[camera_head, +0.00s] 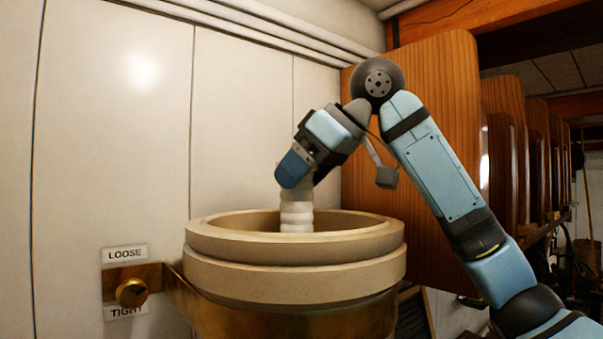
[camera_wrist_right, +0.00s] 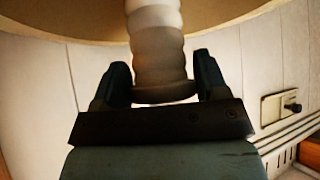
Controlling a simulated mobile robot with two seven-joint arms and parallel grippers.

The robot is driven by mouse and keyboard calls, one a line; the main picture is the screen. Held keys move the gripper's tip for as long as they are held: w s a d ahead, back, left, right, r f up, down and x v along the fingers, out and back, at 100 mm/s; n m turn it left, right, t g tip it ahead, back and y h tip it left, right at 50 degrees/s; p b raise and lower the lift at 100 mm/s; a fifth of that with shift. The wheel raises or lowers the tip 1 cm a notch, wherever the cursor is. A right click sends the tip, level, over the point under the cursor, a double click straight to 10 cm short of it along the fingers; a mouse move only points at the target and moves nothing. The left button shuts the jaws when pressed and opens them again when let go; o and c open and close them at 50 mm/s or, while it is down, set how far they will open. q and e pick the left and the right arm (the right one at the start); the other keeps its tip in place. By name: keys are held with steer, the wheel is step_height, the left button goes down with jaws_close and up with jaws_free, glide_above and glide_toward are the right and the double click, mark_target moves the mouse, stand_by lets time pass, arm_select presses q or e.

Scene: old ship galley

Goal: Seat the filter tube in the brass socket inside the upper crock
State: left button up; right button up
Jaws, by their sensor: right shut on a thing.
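The white ribbed filter tube (camera_head: 297,212) stands roughly upright in the mouth of the upper crock (camera_head: 295,278), in the head view. Its lower end is hidden behind the crock's near rim. My right gripper (camera_head: 296,178) is above the crock opening and shut on the tube's upper end. In the right wrist view the tube (camera_wrist_right: 157,45) runs away from between the two fingers (camera_wrist_right: 163,85) towards the crock's pale rim (camera_wrist_right: 60,25). The brass socket is hidden inside the crock. My left gripper is not in view.
A brass band and bracket (camera_head: 180,290) hold the crock by the pale panelled wall (camera_head: 110,130). A brass knob (camera_head: 131,293) sits between LOOSE and TIGHT labels at the left. A wooden panel (camera_head: 440,150) stands close behind my right arm.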

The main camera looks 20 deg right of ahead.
mark_target(312, 191)
steer(key=shift+f+b, duration=0.85)
steer(key=shift+f, duration=1.35)
stand_by(0.5)
steer(key=o, duration=1.5)
steer(key=b+v, duration=0.2)
steer(key=v, duration=1.2)
steer(key=shift+a, duration=0.1)
